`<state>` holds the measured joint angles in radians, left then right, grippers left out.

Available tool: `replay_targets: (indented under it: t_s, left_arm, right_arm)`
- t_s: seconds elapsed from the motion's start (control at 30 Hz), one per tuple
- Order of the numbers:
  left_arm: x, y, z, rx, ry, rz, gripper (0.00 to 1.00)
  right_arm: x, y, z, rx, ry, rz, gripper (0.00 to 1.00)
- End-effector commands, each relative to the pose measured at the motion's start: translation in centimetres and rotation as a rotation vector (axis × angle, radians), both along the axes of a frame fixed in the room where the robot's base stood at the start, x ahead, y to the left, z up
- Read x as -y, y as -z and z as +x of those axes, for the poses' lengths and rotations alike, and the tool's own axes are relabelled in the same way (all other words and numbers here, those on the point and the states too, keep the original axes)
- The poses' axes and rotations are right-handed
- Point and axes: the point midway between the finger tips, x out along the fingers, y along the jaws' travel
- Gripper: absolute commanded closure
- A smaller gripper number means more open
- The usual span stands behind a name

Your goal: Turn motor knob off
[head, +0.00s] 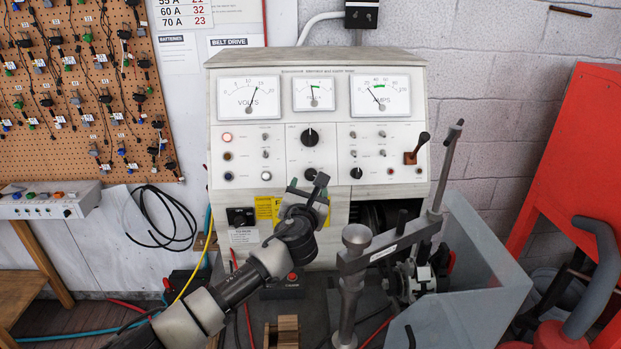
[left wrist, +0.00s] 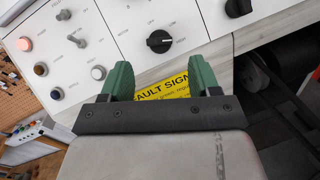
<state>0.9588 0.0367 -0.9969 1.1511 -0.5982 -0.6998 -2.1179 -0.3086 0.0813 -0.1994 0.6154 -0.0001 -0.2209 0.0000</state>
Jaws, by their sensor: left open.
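A small round black knob (head: 310,174) is low on the middle panel of the tester, just above my left gripper (head: 309,192). In the left wrist view the knob (left wrist: 160,41) shows a white pointer mark aimed right. My right gripper is not seen.
The tester (head: 420,85) carries gauges, lamps and toggles. A yellow sign (left wrist: 160,90) is behind the fingers. A metal clamp post (head: 352,275) and a grey guard (head: 480,265) stand to the right. A red frame (head: 575,150) is at far right.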

Motion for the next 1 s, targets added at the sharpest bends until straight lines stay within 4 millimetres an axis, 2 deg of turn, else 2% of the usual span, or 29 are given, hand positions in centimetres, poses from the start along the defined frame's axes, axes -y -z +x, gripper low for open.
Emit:
replay_targets:
  t_s: [0.2,0.4,0.6,0.93,0.97,1.0]
  left_arm:
    - [0.5,0.0,2.7,-0.001,-0.001,-0.002,0.38]
    - [0.8,0.1,4.5,0.0,-0.002,-0.001,0.38]
    - [1.0,0.1,5.3,-0.001,0.0,-0.002,0.38]
    - [1.0,0.0,5.5,-0.001,0.0,-0.003,0.38]
    - [1.0,0.0,5.5,-0.001,0.0,-0.003,0.4]
    - [1.0,0.0,5.5,-0.001,0.0,-0.003,0.46]
  right_arm:
    - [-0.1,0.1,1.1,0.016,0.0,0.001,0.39]
    - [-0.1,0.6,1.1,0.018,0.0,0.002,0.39]
    - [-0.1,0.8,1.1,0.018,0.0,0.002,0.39]
    - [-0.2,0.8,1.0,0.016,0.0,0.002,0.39]
    - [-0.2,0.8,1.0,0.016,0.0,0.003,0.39]
    - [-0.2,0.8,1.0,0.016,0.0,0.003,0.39]
